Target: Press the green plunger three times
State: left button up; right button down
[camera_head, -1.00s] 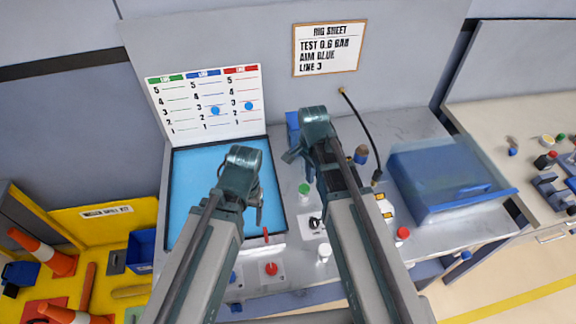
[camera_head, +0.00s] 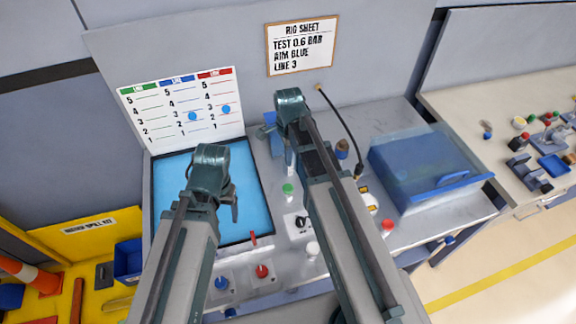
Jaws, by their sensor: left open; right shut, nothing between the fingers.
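The green plunger (camera_head: 288,189) stands on the grey bench top, just right of the blue tray (camera_head: 256,200) and left of my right arm. My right gripper (camera_head: 272,122) is up and beyond the plunger, near a blue part at the back of the bench; it is shut and empty, its fingers partly hidden by the wrist. My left gripper (camera_head: 234,208) hangs over the right part of the blue tray, left of the plunger, open and empty. Neither gripper touches the plunger.
A black knob (camera_head: 302,222), a red button (camera_head: 262,271) and a blue button (camera_head: 222,283) are near the front. A clear-lidded blue box (camera_head: 425,170) stands right. A black hose (camera_head: 340,125) drops from the wall. A chart (camera_head: 185,112) and rig sheet (camera_head: 301,46) are behind.

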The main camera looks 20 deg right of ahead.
aim_at(288, 187)
pick_arm(q)
notch_tip(288, 187, down, 13)
jog(key=b, duration=1.3)
jog(key=shift+f, duration=0.2)
pick_arm(e)
notch_tip(288, 187, down, 13)
jog(key=shift+f, duration=0.2)
pick_arm(q)
jog(key=shift+f, duration=0.1)
